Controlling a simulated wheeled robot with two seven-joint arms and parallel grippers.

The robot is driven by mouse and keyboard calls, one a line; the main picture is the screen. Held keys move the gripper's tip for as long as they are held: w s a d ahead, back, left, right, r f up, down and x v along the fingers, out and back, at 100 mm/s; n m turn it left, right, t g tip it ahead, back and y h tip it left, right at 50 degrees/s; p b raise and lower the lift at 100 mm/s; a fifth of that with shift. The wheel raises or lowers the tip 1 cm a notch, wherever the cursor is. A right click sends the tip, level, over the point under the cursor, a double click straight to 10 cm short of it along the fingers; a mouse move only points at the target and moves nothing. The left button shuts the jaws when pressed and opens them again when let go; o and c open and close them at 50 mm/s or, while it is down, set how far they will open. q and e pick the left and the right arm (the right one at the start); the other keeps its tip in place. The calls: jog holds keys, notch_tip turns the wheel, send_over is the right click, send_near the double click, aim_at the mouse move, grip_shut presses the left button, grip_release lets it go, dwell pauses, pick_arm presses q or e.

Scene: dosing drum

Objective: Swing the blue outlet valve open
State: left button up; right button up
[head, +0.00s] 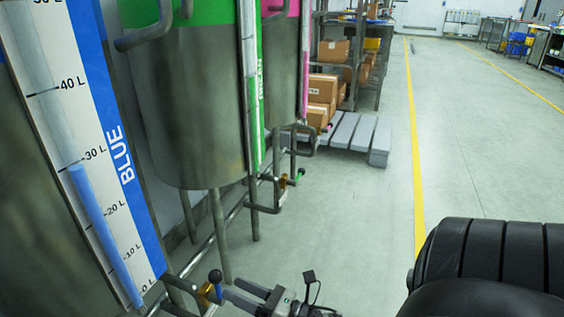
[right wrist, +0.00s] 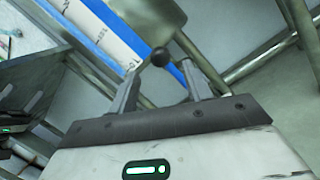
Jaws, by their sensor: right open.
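The blue outlet valve (head: 207,289) sits at the foot of the blue-striped drum, at the bottom left of the head view. Its lever ends in a black ball knob (head: 215,276). My right gripper (head: 232,292) is open just to the right of the lever. In the right wrist view, the black knob (right wrist: 160,57) shows beyond the two spread fingers (right wrist: 158,82), about between them, with a short blue lever piece (right wrist: 177,73) beside it. I cannot tell whether a finger touches the lever. My left gripper is not identifiable in these views.
The blue drum's level gauge (head: 100,200) stands at the left. A green-banded drum (head: 190,110) with its own outlet valve (head: 283,184) stands farther back. Metal pipes and legs run low between them. Open floor (head: 350,220) lies to the right, with a grey pallet (head: 350,135) beyond.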

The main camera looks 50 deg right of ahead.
pick_arm(q)
jog(key=shift+s+d+f+n+g+p, duration=0.1)
jog(key=shift+s+f+n+g+p, duration=0.1)
jog(key=shift+s+f+n+g, duration=0.25)
jog(key=shift+s+f+n+g+p, duration=0.15)
jog(key=shift+s+f+g, duration=0.1)
jog(key=shift+f, duration=0.35)
pick_arm(e)
jog(key=v, duration=0.9)
jog(key=shift+s, duration=0.25)
pick_arm(q)
jog(key=shift+r, duration=0.1)
pick_arm(e)
jog(key=shift+f, duration=0.1)
